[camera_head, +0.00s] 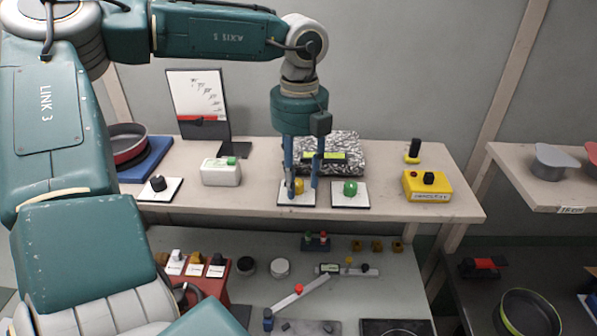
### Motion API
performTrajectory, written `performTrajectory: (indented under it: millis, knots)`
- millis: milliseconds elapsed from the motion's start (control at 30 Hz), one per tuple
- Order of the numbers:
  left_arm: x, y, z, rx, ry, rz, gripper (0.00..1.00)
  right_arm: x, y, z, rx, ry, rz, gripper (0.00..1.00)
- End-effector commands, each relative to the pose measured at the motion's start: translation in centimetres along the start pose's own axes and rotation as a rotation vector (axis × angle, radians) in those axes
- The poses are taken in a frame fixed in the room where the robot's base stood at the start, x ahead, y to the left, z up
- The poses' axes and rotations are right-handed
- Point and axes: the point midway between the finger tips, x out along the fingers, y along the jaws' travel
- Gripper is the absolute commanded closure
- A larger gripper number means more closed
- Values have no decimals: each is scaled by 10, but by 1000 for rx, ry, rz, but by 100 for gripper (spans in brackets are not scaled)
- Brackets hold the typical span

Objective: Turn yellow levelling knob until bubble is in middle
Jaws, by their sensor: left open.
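The yellow knob (299,186) stands on a small white plate (296,201) on the upper bench. My left gripper (303,184) points straight down over it, open, with one blue finger on each side of the knob. I cannot tell whether a finger touches it. Behind it lies a speckled black-and-white slab (346,147) with a yellow-green vial (324,155) on it, partly hidden by my gripper. The bubble's place in the vial is too small to make out. My right gripper is not in view.
A green knob (350,188) sits on a plate close to the right, a black knob (158,183) on one further left. A white box (221,172) and a yellow box (427,187) stand on the bench. The lower shelf (370,298) holds many small parts.

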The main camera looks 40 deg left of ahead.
Motion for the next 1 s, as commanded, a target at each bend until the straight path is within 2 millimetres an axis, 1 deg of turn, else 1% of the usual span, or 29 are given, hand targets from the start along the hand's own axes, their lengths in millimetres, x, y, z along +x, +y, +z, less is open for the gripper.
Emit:
performTrajectory:
  millis: [33,133,200,300,333,367,400,467,500,533,667,733,900,1000]
  knots:
    - [2,0,0,0,1,0,60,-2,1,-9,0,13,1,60]
    - [4,0,0,1,-1,0,60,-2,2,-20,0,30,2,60]
    - [4,0,0,1,-1,0,60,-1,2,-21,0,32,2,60]
    - [4,0,0,1,-1,0,60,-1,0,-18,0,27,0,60]
    - [4,0,0,1,-1,0,62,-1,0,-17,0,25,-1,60]
    - [4,0,0,1,-1,0,68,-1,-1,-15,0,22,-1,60]
    - [4,0,0,1,-1,0,76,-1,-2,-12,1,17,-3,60]
    - [4,0,0,1,-1,0,88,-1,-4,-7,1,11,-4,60]
    - [4,0,0,1,-1,0,96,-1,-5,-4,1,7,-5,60]
    - [4,0,0,1,-1,0,100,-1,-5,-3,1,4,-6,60]
    - [4,0,0,5,-2,0,100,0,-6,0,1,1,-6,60]
    - [6,0,0,30,-3,-1,100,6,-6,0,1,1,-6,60]
    - [8,-1,1,168,-8,-1,100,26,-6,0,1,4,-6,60]
    - [6,-1,0,238,-8,-1,100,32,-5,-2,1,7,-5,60]
